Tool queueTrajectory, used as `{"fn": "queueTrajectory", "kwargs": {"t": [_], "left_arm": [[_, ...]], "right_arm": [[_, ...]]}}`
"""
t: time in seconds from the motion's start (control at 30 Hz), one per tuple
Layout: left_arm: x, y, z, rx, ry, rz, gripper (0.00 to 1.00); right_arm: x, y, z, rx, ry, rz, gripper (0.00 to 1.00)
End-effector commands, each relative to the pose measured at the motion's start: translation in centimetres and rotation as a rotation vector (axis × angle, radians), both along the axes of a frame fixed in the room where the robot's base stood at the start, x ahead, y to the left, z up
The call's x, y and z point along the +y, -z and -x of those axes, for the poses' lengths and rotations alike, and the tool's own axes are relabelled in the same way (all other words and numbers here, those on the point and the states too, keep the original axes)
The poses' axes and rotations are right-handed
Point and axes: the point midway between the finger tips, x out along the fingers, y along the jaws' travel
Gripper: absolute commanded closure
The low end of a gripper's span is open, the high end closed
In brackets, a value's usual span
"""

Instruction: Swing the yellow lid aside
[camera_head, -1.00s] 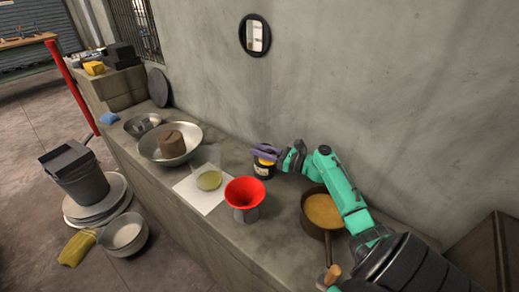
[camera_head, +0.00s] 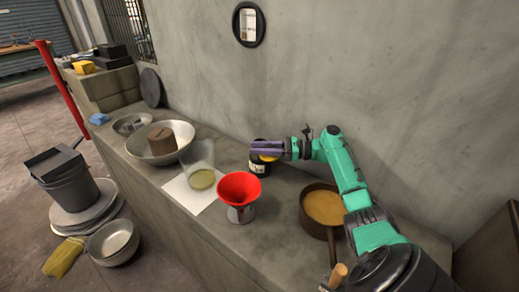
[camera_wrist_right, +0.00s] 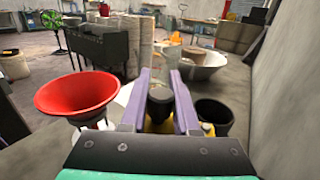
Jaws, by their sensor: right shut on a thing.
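The yellow lid (camera_head: 265,157) shows as a small yellow patch at the top of a dark jar (camera_head: 259,170) by the back wall. My right gripper (camera_head: 262,148) reaches in from the right with its purple fingers at the lid, largely covering it. In the right wrist view the gripper (camera_wrist_right: 159,100) is shut on a black knob (camera_wrist_right: 160,98), with yellow of the lid (camera_wrist_right: 160,126) below it. A dark open-looking round vessel (camera_wrist_right: 213,115) stands just right of the fingers there. How far the lid covers the jar is hard to tell. My left gripper is not in view.
A red funnel (camera_head: 240,186) stands left of the jar, near the counter's front. A brown pan (camera_head: 323,208) of yellowish contents stands to the right. A glass (camera_head: 201,178) on white paper (camera_head: 180,192) and a metal bowl (camera_head: 180,135) are farther left.

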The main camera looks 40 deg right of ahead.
Motion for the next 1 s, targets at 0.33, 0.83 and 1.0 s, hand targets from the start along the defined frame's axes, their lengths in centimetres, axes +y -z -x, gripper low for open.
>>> {"fn": "queueTrajectory", "kwargs": {"t": [0.33, 0.83, 1.0], "left_arm": [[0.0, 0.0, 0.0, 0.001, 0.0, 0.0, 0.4], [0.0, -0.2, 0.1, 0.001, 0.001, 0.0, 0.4], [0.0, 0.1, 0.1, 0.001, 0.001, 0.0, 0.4]], "right_arm": [[-0.1, -0.2, -0.1, -0.004, 0.003, -0.001, 0.4], [0.0, -4.9, 0.0, -0.006, 0.002, 0.005, 0.4], [0.0, -8.8, 0.0, -0.006, 0.003, 0.003, 0.4]]}}
